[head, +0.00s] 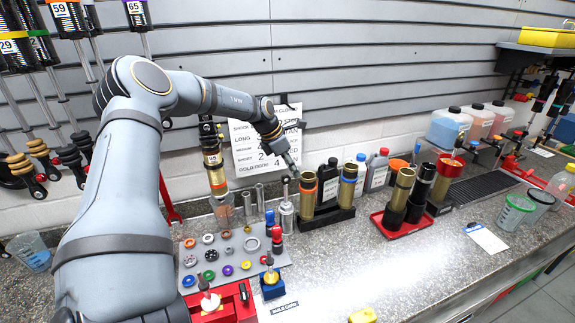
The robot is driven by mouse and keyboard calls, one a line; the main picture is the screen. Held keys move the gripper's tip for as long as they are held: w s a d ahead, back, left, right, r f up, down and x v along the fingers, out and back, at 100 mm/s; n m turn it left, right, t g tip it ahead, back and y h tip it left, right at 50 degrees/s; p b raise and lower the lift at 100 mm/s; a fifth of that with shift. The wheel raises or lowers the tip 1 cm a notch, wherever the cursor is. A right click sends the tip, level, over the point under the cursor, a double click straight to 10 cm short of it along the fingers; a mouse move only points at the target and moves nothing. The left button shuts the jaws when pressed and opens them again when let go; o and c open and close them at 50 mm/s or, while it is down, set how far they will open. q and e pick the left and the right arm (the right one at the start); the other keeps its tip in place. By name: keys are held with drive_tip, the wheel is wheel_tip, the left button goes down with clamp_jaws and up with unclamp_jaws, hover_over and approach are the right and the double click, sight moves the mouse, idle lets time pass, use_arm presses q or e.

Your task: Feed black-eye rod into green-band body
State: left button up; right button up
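My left gripper (291,161) is above the back of the bench, between the wall chart and the upright bodies. Its fingers are small and dark here, so I cannot tell whether they are open or shut. Just below the fingertips, a thin upright rod with a dark top stands in a silver holder (286,216); I cannot tell if the gripper touches it or if its eye is black. A gold body with an orange band (308,197) and one with a blue band (347,190) stand in a black rack (326,217). I cannot make out a green-band body on the bench. My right gripper is out of view.
A grey parts mat (215,238) holds rings and small parts, with a red fixture (226,306) in front. A red tray (384,227) with upright bodies stands right of the rack. Bottles line the wall. Bench front centre is mostly clear.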

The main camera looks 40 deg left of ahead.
sight(284, 175)
use_arm(q)
drive_tip(key=f, duration=0.1)
drive_tip(key=s+a+f, duration=0.1)
drive_tip(key=a+f, duration=0.1)
drive_tip(key=shift+s+a+f, duration=0.1)
drive_tip(key=shift+s+f, duration=0.05)
drive_tip(key=shift+s, duration=0.1)
drive_tip(key=b+x, duration=0.2)
drive_tip(key=b, duration=0.1)
drive_tip(key=shift+a+f, duration=0.15)
drive_tip(key=shift+f, duration=0.05)
drive_tip(key=shift+w+d+f, duration=0.1)
drive_tip(key=shift+d+f, duration=0.05)
drive_tip(key=shift+d, duration=0.3)
drive_tip(key=shift+s+a, duration=0.2)
drive_tip(key=shift+a, duration=0.15)
drive_tip(key=shift+c, duration=0.5)
drive_tip(key=shift+w+d, duration=0.1)
drive_tip(key=shift+d, duration=0.05)
clamp_jaws()
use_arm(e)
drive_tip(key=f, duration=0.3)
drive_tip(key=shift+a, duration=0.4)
use_arm(q)
drive_tip(key=shift+r, duration=0.25)
